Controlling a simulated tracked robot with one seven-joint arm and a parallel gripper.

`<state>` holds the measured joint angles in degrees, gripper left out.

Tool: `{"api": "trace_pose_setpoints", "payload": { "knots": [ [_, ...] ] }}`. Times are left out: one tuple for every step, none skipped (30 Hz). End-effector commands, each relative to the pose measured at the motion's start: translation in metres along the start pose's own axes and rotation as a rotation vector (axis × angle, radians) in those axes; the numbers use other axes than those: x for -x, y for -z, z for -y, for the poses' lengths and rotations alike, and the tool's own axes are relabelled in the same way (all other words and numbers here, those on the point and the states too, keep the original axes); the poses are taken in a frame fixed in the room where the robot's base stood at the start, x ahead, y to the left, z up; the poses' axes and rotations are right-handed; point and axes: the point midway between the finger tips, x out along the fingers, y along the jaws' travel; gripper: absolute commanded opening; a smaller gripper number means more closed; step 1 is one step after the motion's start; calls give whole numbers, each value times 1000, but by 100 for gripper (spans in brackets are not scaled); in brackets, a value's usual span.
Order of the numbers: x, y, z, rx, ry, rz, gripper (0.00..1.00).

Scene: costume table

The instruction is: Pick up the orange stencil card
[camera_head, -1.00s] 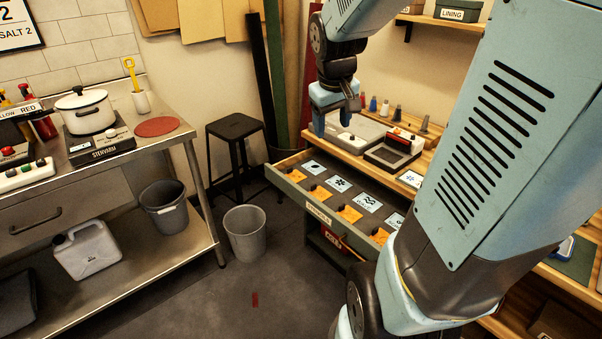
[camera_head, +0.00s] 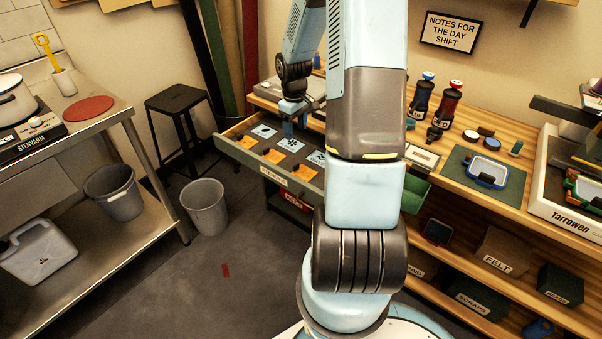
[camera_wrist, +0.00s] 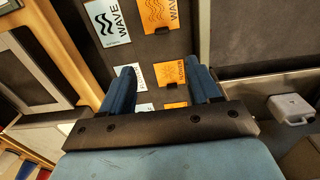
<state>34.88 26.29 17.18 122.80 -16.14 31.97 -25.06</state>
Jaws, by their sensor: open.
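Several orange stencil cards (camera_head: 273,156) lie in a row along the front of an open drawer (camera_head: 240,158), with pale cards (camera_head: 264,131) behind them. In the wrist view, one orange card marked WAVE (camera_wrist: 158,14) is at the top, beyond my fingertips. Another orange card (camera_wrist: 170,72) shows between my fingers, and a third (camera_wrist: 175,105) is partly hidden by my gripper's body. My gripper (camera_wrist: 161,76) is open and empty, pointing toward the drawer. In the head view my gripper (camera_head: 290,122) is over the back part of the drawer, partly behind my arm.
The wooden bench (camera_head: 440,195) runs right from behind the drawer, with bottles and a green mat (camera_head: 462,160) on it. A grey bin (camera_head: 205,208) and a black stool (camera_head: 178,105) stand left of the drawer. The floor in front is mostly clear.

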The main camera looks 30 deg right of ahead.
Motion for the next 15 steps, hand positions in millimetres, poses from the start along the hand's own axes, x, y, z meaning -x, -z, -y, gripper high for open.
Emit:
{"api": "trace_pose_setpoints", "payload": {
  "knots": [
    [-8,0,-2,4,10,2,62],
    [-12,0,-4,6,14,2,62],
    [-15,0,-5,9,18,3,62],
    [-18,0,-6,10,21,3,62],
    [-20,0,-6,11,23,4,62],
    [-23,0,-6,12,25,4,62],
    [-26,0,-6,13,25,4,62],
    [-29,0,-6,13,26,3,62],
    [-34,0,-6,14,26,4,62],
    [-39,0,-6,14,27,5,62],
    [-44,0,-6,14,27,6,62],
    [-50,0,-5,13,26,5,62],
    [-56,0,-5,14,27,5,62],
    [-61,0,-5,14,27,6,62],
    [-67,0,-5,14,26,4,62]
  ]
}}
